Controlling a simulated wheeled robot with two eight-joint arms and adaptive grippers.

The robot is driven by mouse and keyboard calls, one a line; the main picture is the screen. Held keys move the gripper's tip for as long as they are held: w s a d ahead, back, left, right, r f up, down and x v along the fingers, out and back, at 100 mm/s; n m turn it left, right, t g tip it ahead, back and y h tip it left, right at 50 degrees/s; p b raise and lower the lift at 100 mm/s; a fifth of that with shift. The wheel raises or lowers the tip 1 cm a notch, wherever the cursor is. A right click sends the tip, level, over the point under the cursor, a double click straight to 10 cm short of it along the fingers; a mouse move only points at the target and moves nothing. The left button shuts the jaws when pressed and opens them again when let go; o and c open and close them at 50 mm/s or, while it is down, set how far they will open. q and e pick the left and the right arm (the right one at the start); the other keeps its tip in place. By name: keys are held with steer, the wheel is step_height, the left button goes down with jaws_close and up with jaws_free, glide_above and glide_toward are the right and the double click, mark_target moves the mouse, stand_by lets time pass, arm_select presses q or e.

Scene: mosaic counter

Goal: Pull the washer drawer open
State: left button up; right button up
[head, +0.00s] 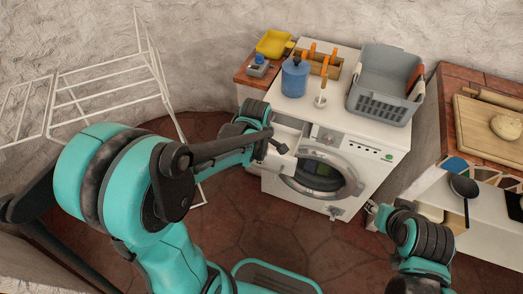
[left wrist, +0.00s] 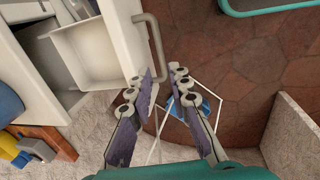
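The washer (head: 322,190) is a white front-loader with a round door. Its detergent drawer (head: 288,133) sticks out at the upper left of the front, partly hidden by my left arm. In the left wrist view the drawer (left wrist: 90,52) stands pulled out, its white inner tray showing. A grey bar handle (left wrist: 158,48) is fixed to its front. My left gripper (left wrist: 163,72) has its fingers apart, with the handle's lower end in or near the gap; contact cannot be told. In the head view the left gripper (head: 279,147) is at the drawer front. My right gripper (head: 374,211) is low, right of the washer; its fingers are too small to read.
On the washer stand a blue jar (head: 295,78), an orange-handled caddy (head: 318,62) and a grey basket (head: 382,88). A white drying rack (head: 85,95) is at left. A counter with a cutting board (head: 480,125) and a pan (head: 463,187) are at right. Floor (head: 300,235) in front is clear.

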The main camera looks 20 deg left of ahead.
arm_select(q)
steer(key=shift+s+r, duration=0.2)
steer(key=shift+r, duration=0.7)
steer(key=shift+s+r, duration=0.15)
steer(key=shift+r, duration=0.75)
steer(key=s+r+m+t, duration=0.5)
steer(key=s+m, duration=0.5)
steer(key=m, duration=0.7)
steer(key=shift+s+d+r+m, duration=0.25)
steer(key=shift+s+r+m, duration=0.15)
steer(key=shift+r, duration=0.5)
